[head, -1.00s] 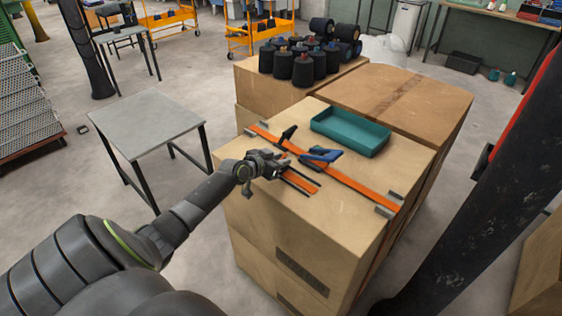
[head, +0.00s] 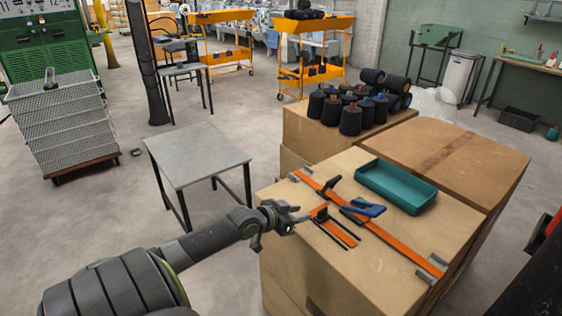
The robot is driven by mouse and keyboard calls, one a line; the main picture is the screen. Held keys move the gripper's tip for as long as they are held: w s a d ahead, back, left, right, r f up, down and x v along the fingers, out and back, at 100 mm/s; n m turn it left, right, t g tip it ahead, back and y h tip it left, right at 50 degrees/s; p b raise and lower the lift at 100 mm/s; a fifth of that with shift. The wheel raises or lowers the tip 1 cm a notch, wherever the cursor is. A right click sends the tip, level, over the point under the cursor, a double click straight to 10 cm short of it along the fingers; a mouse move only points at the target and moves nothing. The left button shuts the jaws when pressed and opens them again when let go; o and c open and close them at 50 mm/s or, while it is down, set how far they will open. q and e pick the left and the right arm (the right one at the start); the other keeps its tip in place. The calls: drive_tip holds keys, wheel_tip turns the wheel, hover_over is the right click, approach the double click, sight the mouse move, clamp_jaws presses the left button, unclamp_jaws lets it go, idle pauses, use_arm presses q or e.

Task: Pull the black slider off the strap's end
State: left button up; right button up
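A long orange strap (head: 400,246) runs across the top of the cardboard box, with grey brackets near its ends. A small black piece (head: 332,183) stands on the strap, and a blue-handled piece (head: 364,208) sits farther along it. A short orange strip with dark bars (head: 337,228) lies near the box's front left edge; a dark piece sits at its far end. I cannot tell which black piece is the slider. My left gripper (head: 293,218) is at the box's left edge, just left of that strip; its fingers are too small to judge.
A teal tray (head: 396,187) sits behind the strap on the box (head: 385,283). Dark spools (head: 350,120) stand on a box behind, and another closed box (head: 450,150) adjoins at right. A grey table (head: 197,154) stands at left. The floor between is clear.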

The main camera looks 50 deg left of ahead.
use_arm(q)
drive_tip(key=p+v, duration=0.1)
drive_tip(key=v, duration=0.5)
drive_tip(key=shift+s+p, duration=0.35)
drive_tip(key=shift+a, duration=0.1)
